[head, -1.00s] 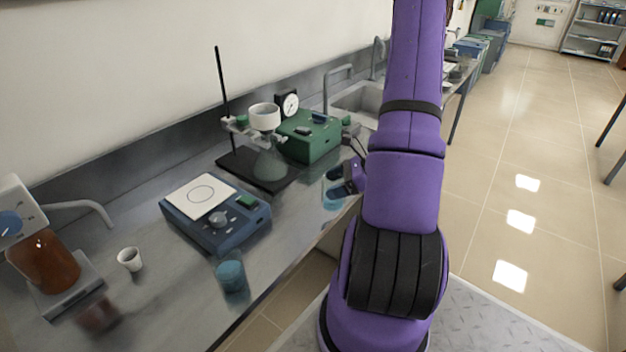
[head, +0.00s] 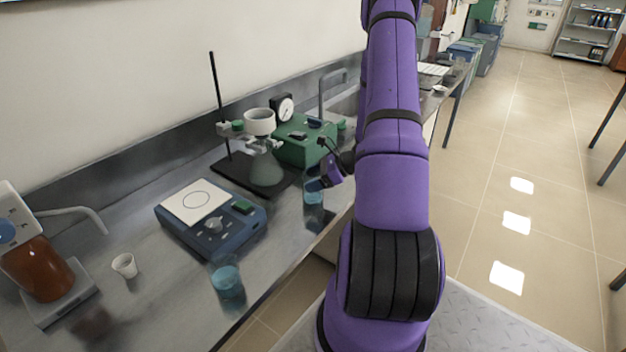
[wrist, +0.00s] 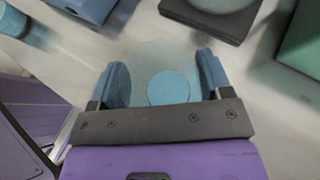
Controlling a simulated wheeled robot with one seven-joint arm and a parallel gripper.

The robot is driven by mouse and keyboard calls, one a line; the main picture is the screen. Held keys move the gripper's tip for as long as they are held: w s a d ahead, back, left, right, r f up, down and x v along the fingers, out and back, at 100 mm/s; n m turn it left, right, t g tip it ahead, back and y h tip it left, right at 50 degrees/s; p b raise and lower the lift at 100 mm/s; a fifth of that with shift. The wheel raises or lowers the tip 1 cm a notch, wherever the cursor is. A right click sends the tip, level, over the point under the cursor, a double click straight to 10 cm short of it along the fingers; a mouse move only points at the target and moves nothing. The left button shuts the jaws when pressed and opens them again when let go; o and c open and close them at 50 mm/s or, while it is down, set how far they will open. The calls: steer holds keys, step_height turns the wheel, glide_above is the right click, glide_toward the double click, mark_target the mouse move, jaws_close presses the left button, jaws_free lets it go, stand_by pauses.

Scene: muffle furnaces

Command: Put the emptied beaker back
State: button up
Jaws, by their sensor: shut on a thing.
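My gripper (head: 322,182) is shut on a clear, blue-tinted beaker (head: 313,196) over the counter, in front of the filter stand. In the wrist view, the beaker (wrist: 170,89) is seen from above between the two blue fingers of my gripper (wrist: 163,76), with a blue disc at its bottom. I cannot tell whether its base touches the counter. A second blue beaker (head: 228,282) stands near the counter's front edge, left of the held one. Part of a blue beaker also shows at the wrist view's upper left (wrist: 12,22).
A blue hotplate stirrer (head: 210,224) stands left of the held beaker. Behind it are a conical flask with a white funnel (head: 260,121) on a black stand and a green pump (head: 303,150). A white cup (head: 124,265) stands left. Bare counter lies between the hotplate and the held beaker.

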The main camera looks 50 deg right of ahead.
steer(key=shift+f, duration=0.15)
steer(key=o, duration=1.4)
